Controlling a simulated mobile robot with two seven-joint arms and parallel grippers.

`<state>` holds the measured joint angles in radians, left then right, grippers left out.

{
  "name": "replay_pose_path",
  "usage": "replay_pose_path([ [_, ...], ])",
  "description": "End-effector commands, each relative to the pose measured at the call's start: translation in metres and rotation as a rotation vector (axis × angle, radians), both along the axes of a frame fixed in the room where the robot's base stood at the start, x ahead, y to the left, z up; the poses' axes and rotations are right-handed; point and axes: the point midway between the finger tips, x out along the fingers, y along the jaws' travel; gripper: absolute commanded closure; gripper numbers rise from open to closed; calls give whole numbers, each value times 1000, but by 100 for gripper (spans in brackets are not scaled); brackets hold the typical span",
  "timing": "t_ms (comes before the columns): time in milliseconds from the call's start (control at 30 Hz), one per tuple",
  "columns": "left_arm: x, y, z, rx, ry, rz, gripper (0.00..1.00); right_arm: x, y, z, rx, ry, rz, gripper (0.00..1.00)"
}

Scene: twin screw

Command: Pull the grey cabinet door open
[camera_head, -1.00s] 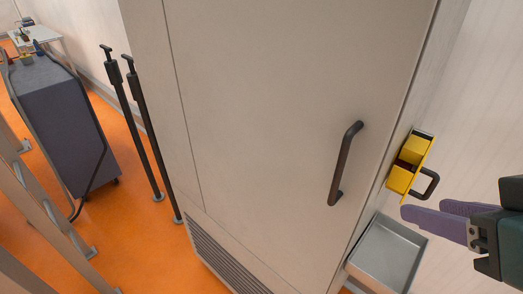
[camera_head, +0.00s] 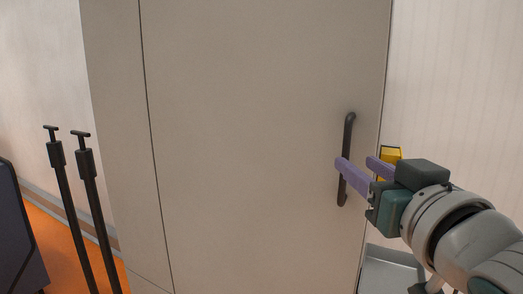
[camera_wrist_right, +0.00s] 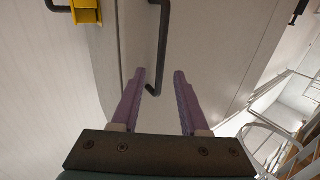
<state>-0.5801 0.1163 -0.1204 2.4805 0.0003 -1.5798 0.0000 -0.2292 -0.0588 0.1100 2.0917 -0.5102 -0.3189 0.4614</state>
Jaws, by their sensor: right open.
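The grey cabinet door (camera_head: 250,140) is closed and fills the middle of the head view. Its dark vertical bar handle (camera_head: 349,130) is near the door's right edge. My right gripper (camera_head: 354,162) is at the handle's height, its purple fingers spread apart, one overlapping the handle in the picture. In the right wrist view, my right gripper (camera_wrist_right: 159,74) is open, and the lower end of the handle (camera_wrist_right: 155,88) shows between the fingertips, nearer the left one. Whether a finger touches the handle I cannot tell. My left gripper is not in view.
A yellow box (camera_head: 390,153) is on the right, partly behind my gripper; it also shows in the right wrist view (camera_wrist_right: 86,12). A grey tray (camera_head: 392,268) is below it. Two dark posts (camera_head: 88,200) stand left of the cabinet on orange floor, beside a dark cart (camera_head: 18,230).

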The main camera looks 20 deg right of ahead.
Motion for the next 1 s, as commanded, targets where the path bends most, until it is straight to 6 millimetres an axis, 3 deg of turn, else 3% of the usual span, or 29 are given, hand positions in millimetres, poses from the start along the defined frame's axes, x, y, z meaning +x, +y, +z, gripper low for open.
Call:
replay_pose_path([
  [200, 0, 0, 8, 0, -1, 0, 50, 30, -9, 1, -1, 0, 0, 56],
  [600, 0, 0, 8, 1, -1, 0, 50, 38, -11, -1, 0, 1, -1, 56],
  [1000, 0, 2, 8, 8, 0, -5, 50, 38, -11, -1, 0, 1, 0, 99],
])
